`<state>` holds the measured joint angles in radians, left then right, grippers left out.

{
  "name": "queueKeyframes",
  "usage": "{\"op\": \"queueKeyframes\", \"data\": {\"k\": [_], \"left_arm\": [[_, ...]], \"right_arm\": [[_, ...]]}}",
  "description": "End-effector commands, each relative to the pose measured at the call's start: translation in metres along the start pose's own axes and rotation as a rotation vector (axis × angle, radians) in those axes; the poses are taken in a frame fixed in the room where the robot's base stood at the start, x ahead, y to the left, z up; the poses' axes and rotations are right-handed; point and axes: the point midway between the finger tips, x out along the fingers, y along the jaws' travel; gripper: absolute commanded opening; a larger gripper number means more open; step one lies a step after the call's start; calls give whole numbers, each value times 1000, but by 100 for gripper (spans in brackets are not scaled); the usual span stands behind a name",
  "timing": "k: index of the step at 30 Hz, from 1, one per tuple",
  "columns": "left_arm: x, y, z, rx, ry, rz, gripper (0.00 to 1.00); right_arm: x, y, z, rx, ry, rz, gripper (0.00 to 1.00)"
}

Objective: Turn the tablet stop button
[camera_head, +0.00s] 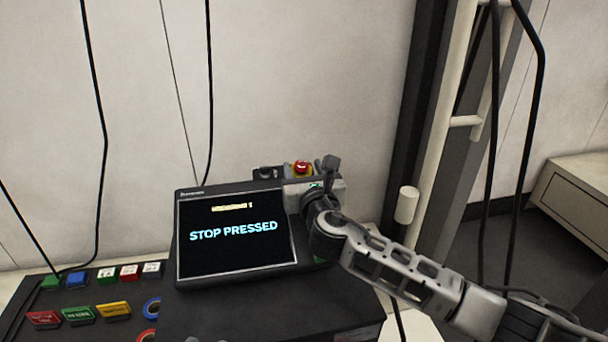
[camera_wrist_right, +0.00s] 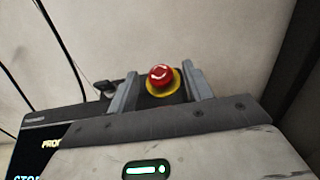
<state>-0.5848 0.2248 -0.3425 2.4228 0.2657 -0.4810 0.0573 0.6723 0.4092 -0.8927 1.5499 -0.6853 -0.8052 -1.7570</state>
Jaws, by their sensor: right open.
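The tablet (camera_head: 236,236) stands tilted on a dark console, its screen reading "STOP PRESSED". The red stop button (camera_head: 301,168) with a yellow collar is at the tablet's upper right; it also shows in the right wrist view (camera_wrist_right: 160,76). My right gripper (camera_head: 312,173) is at the tablet's upper right corner. In the right wrist view its two grey fingers (camera_wrist_right: 159,88) are apart, one on each side of the button, with visible gaps. Whether they reach level with the button in depth is hard to tell. My left gripper is not in view.
The console (camera_head: 250,314) carries several coloured buttons (camera_head: 110,310) at the left. Black cables (camera_head: 98,130) hang in front of the pale wall. A post and frame (camera_head: 440,130) stand at the right. A pale cabinet (camera_head: 575,195) is at the far right.

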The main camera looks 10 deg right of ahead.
Motion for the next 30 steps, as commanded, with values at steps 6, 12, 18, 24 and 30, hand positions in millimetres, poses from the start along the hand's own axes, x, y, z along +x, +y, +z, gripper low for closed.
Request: {"op": "queueKeyframes", "data": {"k": [6, 12, 18, 24, 30], "left_arm": [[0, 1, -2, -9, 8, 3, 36], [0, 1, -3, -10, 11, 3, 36], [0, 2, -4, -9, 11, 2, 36], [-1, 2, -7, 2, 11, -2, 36], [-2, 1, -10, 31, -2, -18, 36]], "right_arm": [[3, 0, 0, 1, 1, 0, 50], [2, 0, 0, 1, 1, 0, 22], [2, 0, 0, 1, 1, -1, 5], [2, 2, 1, 18, 2, -31, 5], [2, 5, 2, 66, 4, -124, 5]]}}
